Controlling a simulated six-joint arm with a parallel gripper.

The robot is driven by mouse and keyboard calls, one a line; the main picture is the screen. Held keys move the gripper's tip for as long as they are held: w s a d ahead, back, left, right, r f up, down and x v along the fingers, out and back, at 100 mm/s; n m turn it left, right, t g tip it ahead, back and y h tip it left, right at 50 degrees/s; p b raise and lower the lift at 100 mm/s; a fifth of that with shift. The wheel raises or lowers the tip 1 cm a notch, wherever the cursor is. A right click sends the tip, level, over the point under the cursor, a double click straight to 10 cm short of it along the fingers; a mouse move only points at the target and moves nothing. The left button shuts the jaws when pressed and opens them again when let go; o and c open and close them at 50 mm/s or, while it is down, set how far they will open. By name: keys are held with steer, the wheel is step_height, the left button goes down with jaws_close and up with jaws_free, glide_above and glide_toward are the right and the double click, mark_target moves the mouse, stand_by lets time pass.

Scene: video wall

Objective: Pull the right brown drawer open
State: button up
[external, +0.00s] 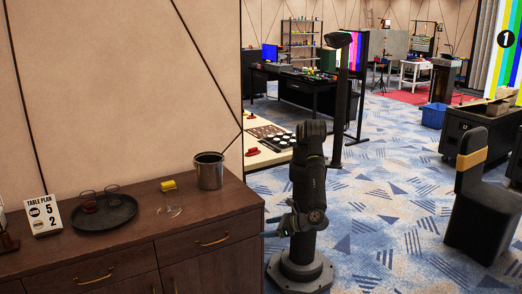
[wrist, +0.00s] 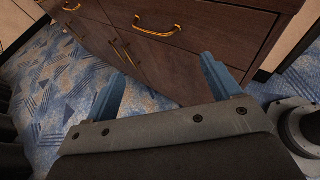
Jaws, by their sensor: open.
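The right brown drawer (external: 185,252) is at the top of the dark wood cabinet's front and looks shut in the external view. Its curved brass handle (external: 212,242) is on its front. In the wrist view the drawer (wrist: 215,28) and its handle (wrist: 157,28) are at the top of the picture, beyond the fingertips. My gripper (wrist: 162,82) is open with its two blue fingers spread and nothing between them. The handle lies apart from both fingers. In the external view my gripper (external: 271,228) is small and partly hidden beside the cabinet's right end.
The left drawer (external: 95,272) has its own brass handle. Door handles (wrist: 122,50) hang below the drawers.

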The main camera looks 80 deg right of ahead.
steer(key=c, duration=1)
steer(key=n+t+y, duration=0.1)
steer(key=n+y, duration=0.6)
steer(key=n, duration=1.3)
glide_toward(219, 241)
steer(key=x, duration=1.1)
steer(key=shift+d, duration=0.1)
jaws_close()
